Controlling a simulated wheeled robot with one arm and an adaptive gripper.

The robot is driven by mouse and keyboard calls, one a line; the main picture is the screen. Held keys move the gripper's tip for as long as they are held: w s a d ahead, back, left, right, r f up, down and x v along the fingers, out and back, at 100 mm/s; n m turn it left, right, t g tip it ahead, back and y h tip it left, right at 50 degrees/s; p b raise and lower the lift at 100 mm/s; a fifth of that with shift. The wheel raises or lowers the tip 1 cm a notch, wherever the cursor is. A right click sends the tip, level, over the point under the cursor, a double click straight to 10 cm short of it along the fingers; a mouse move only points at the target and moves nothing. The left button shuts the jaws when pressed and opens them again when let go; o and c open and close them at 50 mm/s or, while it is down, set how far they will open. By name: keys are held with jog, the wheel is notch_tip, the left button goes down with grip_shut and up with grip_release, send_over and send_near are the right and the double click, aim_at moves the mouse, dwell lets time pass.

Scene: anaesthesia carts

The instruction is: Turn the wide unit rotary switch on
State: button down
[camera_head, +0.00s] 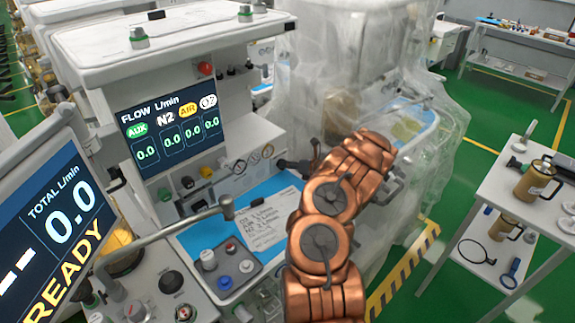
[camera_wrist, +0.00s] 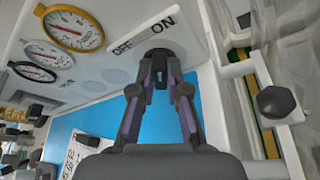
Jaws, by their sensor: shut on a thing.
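The wide unit (camera_head: 272,140) is the white machine with the flow display in the head view. Its dark rotary switch (camera_wrist: 159,56) is on the white panel under the OFF and ON lettering in the wrist view. My gripper (camera_wrist: 160,78) is shut on the switch, with a finger on each side of it. The fingers hide much of the knob, so I cannot tell exactly where it points. In the head view, my copper arm covers part of the unit, and the switch cannot be made out.
Pressure gauges (camera_wrist: 73,28) sit left of the switch. A blue work surface (camera_wrist: 95,125) with a paper note lies below. A rail with a black knob (camera_wrist: 276,102) is at right. Plastic sheeting (camera_head: 345,75) drapes the neighbouring unit. A white cart (camera_head: 525,190) holds mugs.

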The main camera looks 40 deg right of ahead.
jog(key=shift+w+a, duration=0.1)
jog(key=shift+w, duration=0.05)
dwell(0.3)
jog(key=c, duration=1.2)
grip_release()
jog(key=shift+w, duration=0.1)
jog(key=shift+o, duration=0.2)
jog(key=shift+m, duration=0.3)
jog(key=shift+s+d+r, duration=0.1)
jog(key=shift+s+d, duration=0.15)
jog(key=shift+s, duration=0.3)
jog(key=v, duration=1)
jog(key=shift+s+d, duration=0.1)
jog(key=shift+s, duration=0.1)
jog(key=shift+s+r, duration=0.1)
jog(key=shift+s, duration=0.2)
